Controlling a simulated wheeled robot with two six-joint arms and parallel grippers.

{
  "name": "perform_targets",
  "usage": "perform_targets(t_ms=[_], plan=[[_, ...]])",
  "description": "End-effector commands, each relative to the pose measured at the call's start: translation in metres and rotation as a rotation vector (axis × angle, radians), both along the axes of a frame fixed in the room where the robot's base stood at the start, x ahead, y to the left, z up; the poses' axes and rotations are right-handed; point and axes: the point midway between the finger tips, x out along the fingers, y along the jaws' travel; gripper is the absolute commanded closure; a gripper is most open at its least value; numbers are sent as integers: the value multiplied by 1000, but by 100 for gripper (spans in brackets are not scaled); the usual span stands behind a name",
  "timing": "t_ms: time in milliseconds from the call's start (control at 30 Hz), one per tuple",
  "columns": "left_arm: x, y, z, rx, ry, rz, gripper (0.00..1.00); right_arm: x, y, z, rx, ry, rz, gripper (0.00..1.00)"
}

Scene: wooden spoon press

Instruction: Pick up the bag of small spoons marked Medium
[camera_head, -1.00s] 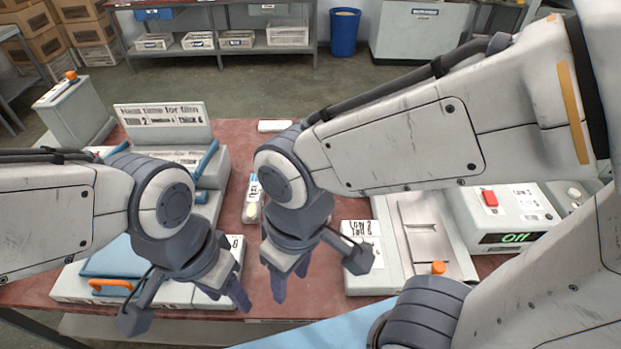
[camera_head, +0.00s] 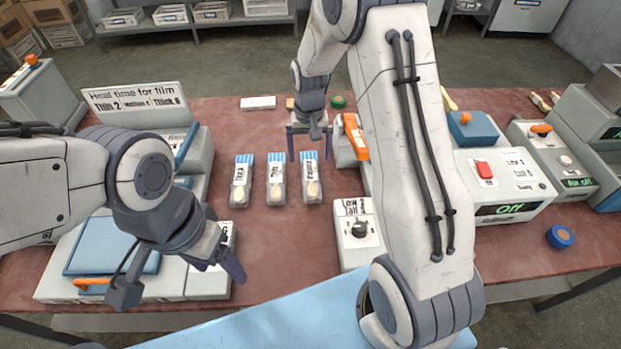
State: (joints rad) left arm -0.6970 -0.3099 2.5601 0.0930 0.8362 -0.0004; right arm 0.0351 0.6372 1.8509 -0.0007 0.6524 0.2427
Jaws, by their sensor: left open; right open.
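Three clear bags of small spoons with blue-striped tops lie side by side on the red table. The left bag (camera_head: 241,182) seems marked Thick and the middle bag (camera_head: 276,181) Thin. The right bag (camera_head: 311,185) has a longer label that appears to read Medium. My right gripper (camera_head: 310,155) is open and points down over the top end of this right bag, one finger to each side. I cannot tell its height above the bag. My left gripper (camera_head: 178,278) is open and empty, over the front of the left-hand machine.
An orange-handled device (camera_head: 355,138) stands close to the right of my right gripper. A control box with a black knob (camera_head: 359,229) is in front of it. A film-time sign (camera_head: 138,104) stands at left. The table in front of the bags is clear.

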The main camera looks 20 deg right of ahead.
Motion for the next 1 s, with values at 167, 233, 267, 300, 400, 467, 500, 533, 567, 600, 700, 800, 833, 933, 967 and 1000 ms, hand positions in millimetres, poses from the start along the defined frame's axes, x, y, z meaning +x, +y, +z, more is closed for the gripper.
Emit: perform_targets(t_ms=[167,233,267,300,400,467,500,533,567,600,700,800,833,933,967,1000], plan=[[0,0,4,0,0,0,31,-1,0,-28,0,4,0,0],[0,0,5,0,0,0,31,-1,0,-34,0,3,1,0],[0,0,5,0,0,0,31,-1,0,-36,1,2,1,0],[0,0,5,0,0,0,31,-1,0,-38,1,2,1,0],[0,0,9,0,0,0,31,-2,-1,-46,0,4,1,0],[0,0,13,0,0,0,31,-3,-3,-54,1,6,1,0],[0,0,16,0,0,0,31,-3,-3,-61,1,6,1,0],[0,0,17,0,0,0,31,-3,-4,-65,1,7,1,0],[0,0,19,0,0,0,31,-3,-5,-70,1,6,1,0],[0,0,18,0,0,0,31,-3,-4,-77,1,6,1,0],[0,0,20,0,0,0,31,-3,-4,-86,0,4,2,0],[0,0,20,0,0,0,31,-2,-4,-90,0,1,2,0],[0,0,19,0,0,0,31,-2,-4,-90,0,0,2,0],[0,0,19,0,0,0,31,-2,-4,-90,0,0,2,0],[0,0,19,0,0,0,31,-2,-4,-90,0,0,2,0],[0,0,19,0,0,0,31,-2,-4,-90,0,0,2,8]])
